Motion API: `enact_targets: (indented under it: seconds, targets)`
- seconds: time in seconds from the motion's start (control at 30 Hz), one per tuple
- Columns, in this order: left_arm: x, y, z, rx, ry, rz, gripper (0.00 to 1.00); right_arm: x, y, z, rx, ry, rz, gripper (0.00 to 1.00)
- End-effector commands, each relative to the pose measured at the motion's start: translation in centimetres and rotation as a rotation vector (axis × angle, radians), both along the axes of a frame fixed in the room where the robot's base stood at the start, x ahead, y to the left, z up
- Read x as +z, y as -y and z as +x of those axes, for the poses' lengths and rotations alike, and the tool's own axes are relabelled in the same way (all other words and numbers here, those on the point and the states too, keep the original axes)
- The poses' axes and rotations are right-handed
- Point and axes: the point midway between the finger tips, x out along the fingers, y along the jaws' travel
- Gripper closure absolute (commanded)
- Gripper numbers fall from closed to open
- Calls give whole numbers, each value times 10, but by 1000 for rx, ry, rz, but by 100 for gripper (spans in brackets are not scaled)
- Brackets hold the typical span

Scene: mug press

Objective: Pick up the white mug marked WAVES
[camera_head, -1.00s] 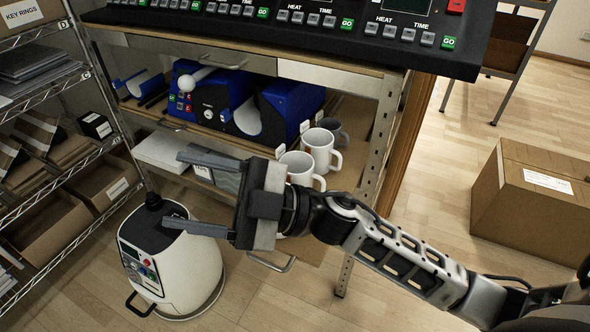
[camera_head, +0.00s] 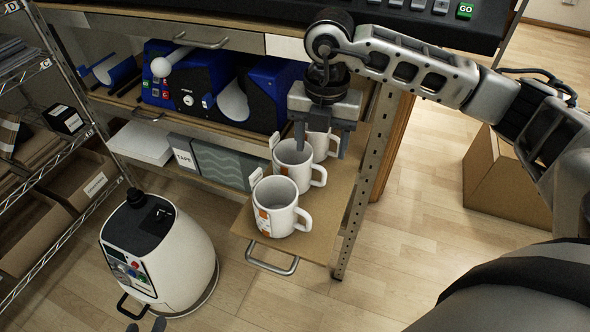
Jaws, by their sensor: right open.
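Several mugs stand upright in a row on a pull-out wooden shelf. The front white mug (camera_head: 282,219) has an orange and dark print, and its handle points right. The second white mug (camera_head: 292,177) stands behind it, and a third white mug (camera_head: 319,143) is partly hidden by my right gripper. I cannot read WAVES on any of them. My right gripper (camera_head: 323,145) points down with its fingers apart, over the second and third mugs in the picture. I cannot tell whether it touches them.
Blue press machines (camera_head: 215,90) stand on the shelf above left. A grey box (camera_head: 218,165) is left of the mugs. A white canister (camera_head: 160,250) stands on the floor at left. A metal post (camera_head: 358,195) borders the shelf at right, and a cardboard box (camera_head: 492,175) is beyond.

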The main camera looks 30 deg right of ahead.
Motion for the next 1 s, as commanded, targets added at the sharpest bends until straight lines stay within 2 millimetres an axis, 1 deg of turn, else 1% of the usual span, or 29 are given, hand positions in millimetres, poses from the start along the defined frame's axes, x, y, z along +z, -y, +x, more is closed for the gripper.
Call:
enact_targets:
  seconds: [0.03, 0.1, 0.2, 0.37, 0.6, 0.7, 0.8, 0.97, 1.0]
  targets:
    - [-1, 0, 0, 0, -1, -1, 64, -12, 0, -1, 0, -5, -1, 41]
    - [-1, 0, 0, 0, -1, -1, 64, -23, 0, -1, 0, -4, 1, 41]
    - [-2, 0, 0, 0, -1, 0, 64, -35, 0, 0, 1, -2, 1, 41]
    - [-2, 0, 0, 1, -1, 1, 64, -44, -1, 0, 2, -1, 3, 41]
    - [-3, 0, 0, 0, 1, 1, 64, -79, -1, -1, 2, -2, 2, 41]
    - [-3, 0, 1, -1, 3, 1, 64, -90, -1, -1, 2, -2, 2, 41]
    - [-2, 0, 2, -1, 7, 1, 64, -94, -1, 0, 2, 0, 3, 41]
    - [-1, 0, 2, -1, 8, 1, 64, -93, -1, 0, 3, 0, 3, 41]
    - [-1, 0, 2, -1, 8, 1, 64, -93, -1, 0, 3, 0, 3, 44]
